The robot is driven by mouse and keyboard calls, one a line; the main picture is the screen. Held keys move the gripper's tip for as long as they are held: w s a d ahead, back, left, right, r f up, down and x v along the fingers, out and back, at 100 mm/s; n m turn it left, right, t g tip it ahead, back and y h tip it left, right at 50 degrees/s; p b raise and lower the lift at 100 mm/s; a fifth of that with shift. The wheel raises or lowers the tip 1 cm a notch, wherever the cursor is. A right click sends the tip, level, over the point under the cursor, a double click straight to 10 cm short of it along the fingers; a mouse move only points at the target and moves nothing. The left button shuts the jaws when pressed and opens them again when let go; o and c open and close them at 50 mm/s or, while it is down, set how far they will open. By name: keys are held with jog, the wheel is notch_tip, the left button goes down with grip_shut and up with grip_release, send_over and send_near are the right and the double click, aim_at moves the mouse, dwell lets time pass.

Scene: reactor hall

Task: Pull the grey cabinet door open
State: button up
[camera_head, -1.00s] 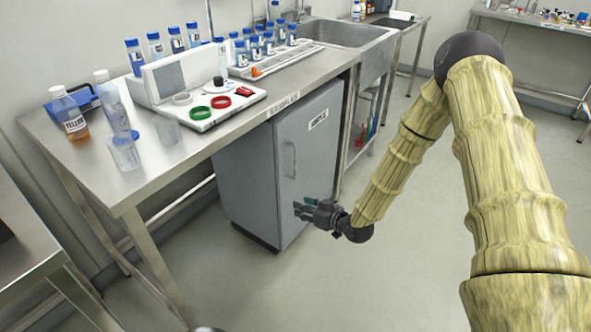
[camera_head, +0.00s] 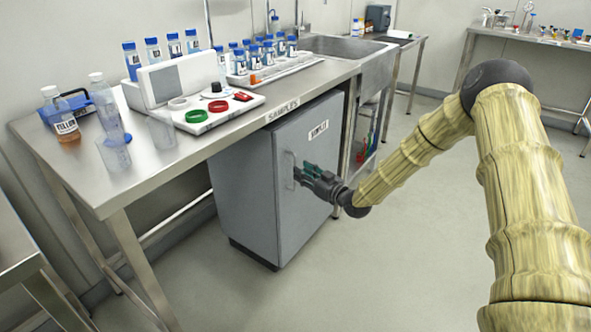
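The grey cabinet (camera_head: 245,190) stands under the steel bench. Its door (camera_head: 312,215), with a small white label near the top, looks shut. The slim upright door handle (camera_head: 288,172) is near the door's left edge. My gripper (camera_head: 299,174) is at the handle's height, its fingertips right at or just in front of the handle. Its dark fingers with green pads look apart. The fingers partly cover the handle, so I cannot tell whether they touch it or have it between them.
The steel bench (camera_head: 190,165) above carries bottles, beakers, a white instrument (camera_head: 175,80) and a rack of blue-capped vials. A sink (camera_head: 340,45) is to the right. The floor (camera_head: 400,270) in front of the door is clear.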

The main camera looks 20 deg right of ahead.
jog(key=shift+x, duration=2.35)
jog(key=shift+c, duration=0.2)
grip_shut()
